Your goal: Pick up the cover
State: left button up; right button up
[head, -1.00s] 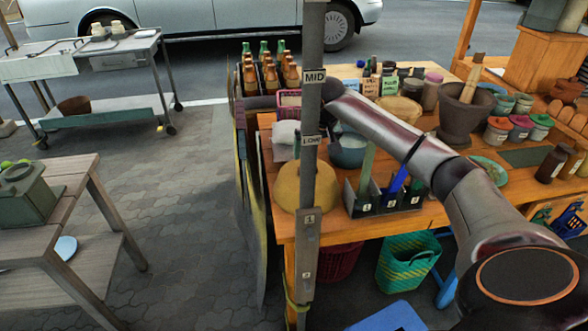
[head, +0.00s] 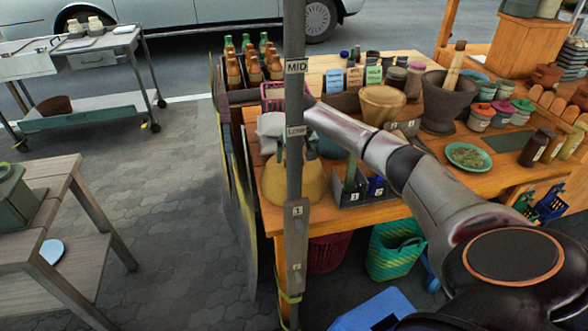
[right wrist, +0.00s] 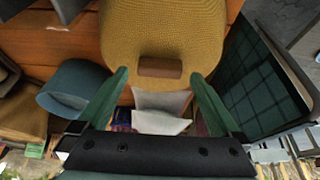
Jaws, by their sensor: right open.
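The cover (head: 272,184) is a yellow woven dome on the left front corner of the wooden table, partly hidden by the grey post. In the right wrist view the cover (right wrist: 165,35) fills the top middle, with a brown handle (right wrist: 160,67) on it. My right gripper (right wrist: 160,75) is open, with its two green fingers on either side of the handle and apart from it in the picture. Whether the handle lies fully between the fingers in depth, I cannot tell. My left gripper is not in view.
The grey post (head: 293,120) stands in front of the cover. A compartment holder (head: 352,194) stands right of it. A bottle crate (head: 252,88) is behind. The mortar (head: 448,103) and a plate (head: 468,156) are further right.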

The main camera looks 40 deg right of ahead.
jog(key=shift+x, duration=1.05)
jog(key=shift+c, duration=0.2)
grip_shut()
